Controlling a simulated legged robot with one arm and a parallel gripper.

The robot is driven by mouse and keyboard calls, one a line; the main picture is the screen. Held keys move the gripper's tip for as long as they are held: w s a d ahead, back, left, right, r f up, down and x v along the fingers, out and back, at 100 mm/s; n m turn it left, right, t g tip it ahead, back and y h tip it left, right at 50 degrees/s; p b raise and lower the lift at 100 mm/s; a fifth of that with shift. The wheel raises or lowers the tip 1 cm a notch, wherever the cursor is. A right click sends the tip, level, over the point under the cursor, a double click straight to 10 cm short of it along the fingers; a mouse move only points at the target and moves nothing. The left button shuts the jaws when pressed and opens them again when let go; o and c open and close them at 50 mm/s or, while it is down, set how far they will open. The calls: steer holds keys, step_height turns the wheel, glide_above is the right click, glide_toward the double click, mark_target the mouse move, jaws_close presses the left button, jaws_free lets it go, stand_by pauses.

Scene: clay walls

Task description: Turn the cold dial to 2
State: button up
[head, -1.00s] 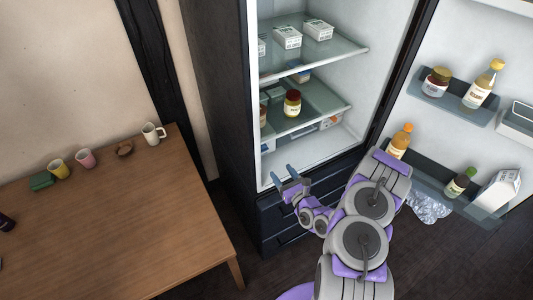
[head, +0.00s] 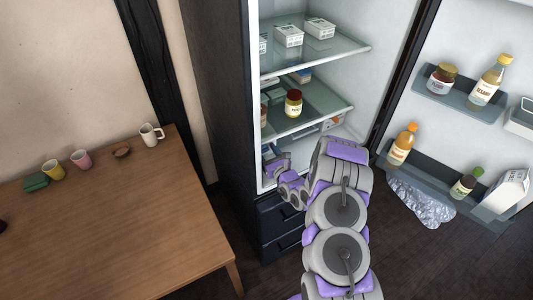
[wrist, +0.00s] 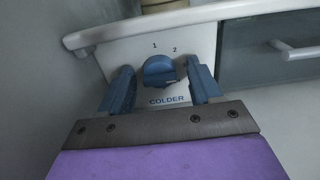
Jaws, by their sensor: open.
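The cold dial (wrist: 159,69) is a blue knob on a white panel (wrist: 120,56) in the wrist view. The numbers 1 and 2 are printed above it and COLDER below it. I cannot tell for sure which number it points to. My gripper (wrist: 158,80) is open, with one blue finger left of the knob and one right of it. I cannot tell whether either finger touches it. In the head view my gripper (head: 275,163) is inside the open fridge, low at the left. The dial cannot be made out there.
A glass shelf (head: 335,112) with a jar (head: 293,103) is above my gripper. The fridge's left wall is close beside it. The open door holds bottles (head: 402,145) in bins at the right. A drawer (wrist: 270,45) is right of the dial. A wooden table (head: 110,225) stands left.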

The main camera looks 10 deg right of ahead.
steer(key=shift+c, duration=0.4)
steer(key=c, duration=1)
steer(key=shift+o, duration=0.2)
steer(key=shift+n+p, duration=0.4)
steer(key=shift+p, duration=0.1)
steer(key=shift+s+a+n+p, duration=0.1)
steer(key=shift+n+p, duration=0.25)
steer(key=shift+n, duration=0.15)
steer(key=n+p, duration=0.1)
steer(key=n, duration=0.1)
steer(key=shift+n, duration=0.3)
steer(key=shift+f+n, duration=0.15)
steer(key=shift+n, duration=2.05)
steer(key=shift+a, duration=0.1)
